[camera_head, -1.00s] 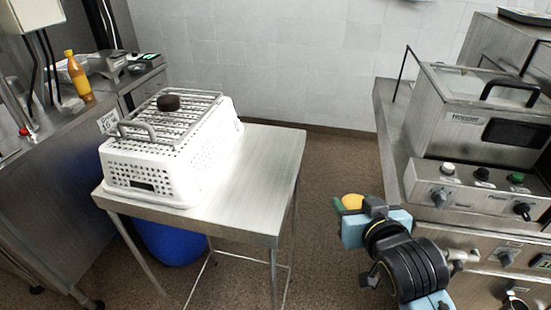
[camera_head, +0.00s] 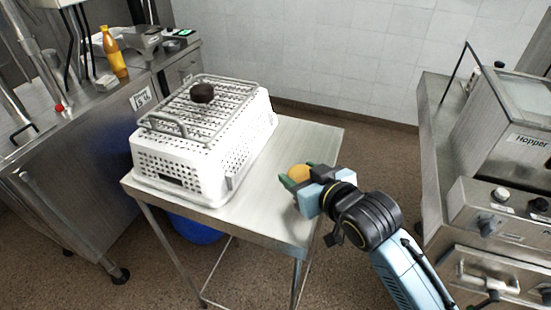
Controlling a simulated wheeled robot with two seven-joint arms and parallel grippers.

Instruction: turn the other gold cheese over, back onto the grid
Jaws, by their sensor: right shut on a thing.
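A gold cheese (camera_head: 299,172) sits between the green-tipped fingers of my right gripper (camera_head: 296,177). The gripper is shut on it and holds it over the right front part of the steel table, off to the right of the basket. The wire grid (camera_head: 222,99) lies on top of an upturned white perforated basket (camera_head: 190,165). A dark brown round cheese (camera_head: 202,92) rests on the grid. No gold cheese shows on the grid. My left gripper is not in view.
The steel table (camera_head: 285,195) has bare room right of the basket. A steel counter with an orange bottle (camera_head: 115,52) stands at the left. A hopper machine (camera_head: 510,140) stands at the right. A blue bin (camera_head: 195,229) is under the table.

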